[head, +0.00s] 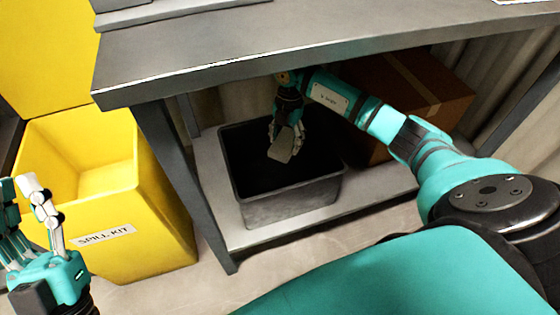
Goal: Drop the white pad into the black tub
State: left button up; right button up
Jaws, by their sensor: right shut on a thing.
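The black tub (291,207) stands on the lower shelf under the grey workbench, with its open top facing up. My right gripper (283,130) reaches in under the bench top and is over the tub's opening. It is shut on the pad (284,146), which looks grey-white in the shade and hangs tilted over the tub's dark inside. The pad's upper end is hidden by the fingers. My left gripper (38,200) is at the lower left, in front of the yellow bin, with its white fingers pointing up and apart from the tub.
A yellow spill kit bin (165,235) stands open left of the bench leg (185,185). A brown cardboard box (440,82) sits on the shelf right of the tub, behind my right arm. The bench top (350,35) overhangs the tub closely.

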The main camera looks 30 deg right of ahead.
jog(key=o, duration=1.2)
jog(key=r, duration=0.8)
jog(key=d+r, duration=0.1)
jog(key=r, duration=0.3)
jog(key=shift+w+d, duration=0.1)
jog(key=shift+w, duration=0.25)
jog(key=shift+f, duration=0.1)
